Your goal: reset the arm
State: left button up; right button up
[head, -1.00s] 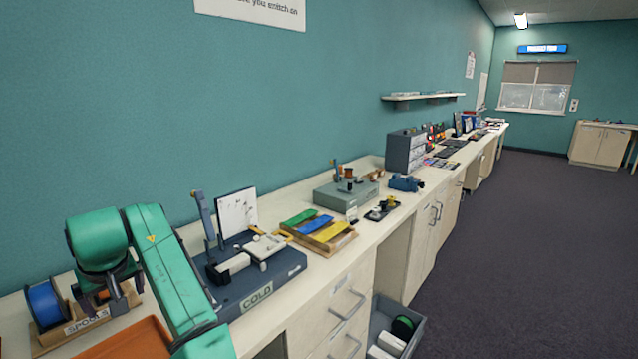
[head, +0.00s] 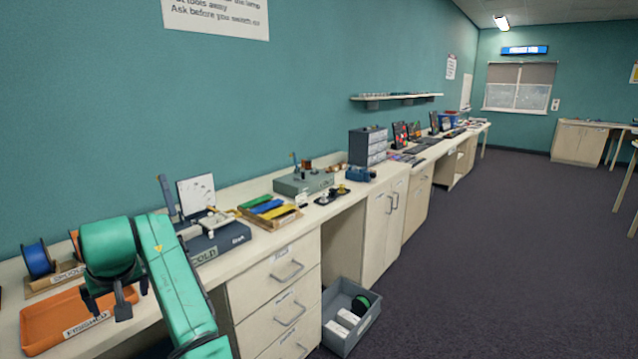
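My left arm is green and rises from the bottom of the head view, bends over and points down. Its gripper (head: 117,303) hangs over the orange tray (head: 45,325) at the lower left. Its dark fingers stand apart, with a grey part between them, and I see nothing held. The arm's green upper link (head: 175,285) passes in front of the bench edge and drawers. My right gripper is out of view.
Behind the gripper stands a spool holder (head: 60,277) with a blue spool (head: 38,260). Right of the arm are a dark COLD box (head: 222,240) and a wooden tray (head: 283,222) with coloured strips. Floor to the right is clear.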

pick_arm(q)
jog(key=w+d+f+m+t, duration=0.1)
jog(key=w+f+m, duration=0.25)
jog(key=f, duration=0.45)
jog(key=w+d+f+m+t, duration=0.1)
jog(key=w+f+m, duration=0.1)
jog(key=w+f, duration=0.35)
jog(key=s+d+f+m+g+h, duration=0.15)
jog(key=s+d+f, duration=0.25)
jog(key=f, duration=0.9)
jog(key=s+d+f+m+t+h, duration=0.1)
jog(key=s+d+f+m, duration=0.25)
jog(key=f, duration=0.95)
jog(key=s+d+f+m+g+h, duration=0.1)
jog(key=s+d+f, duration=0.1)
jog(key=s+f, duration=0.6)
jog(key=s+d+f+g+h, duration=0.1)
jog(key=s+d+f, duration=0.1)
jog(key=s+f, duration=0.7)
jog(key=s+f+g, duration=0.1)
jog(key=s+f, duration=0.1)
jog(key=s, duration=1)
jog(key=s+f+g, duration=0.1)
jog(key=s+f, duration=0.1)
jog(key=s, duration=0.9)
jog(key=shift+s+h, duration=0.35)
jog(key=shift+s, duration=0.05)
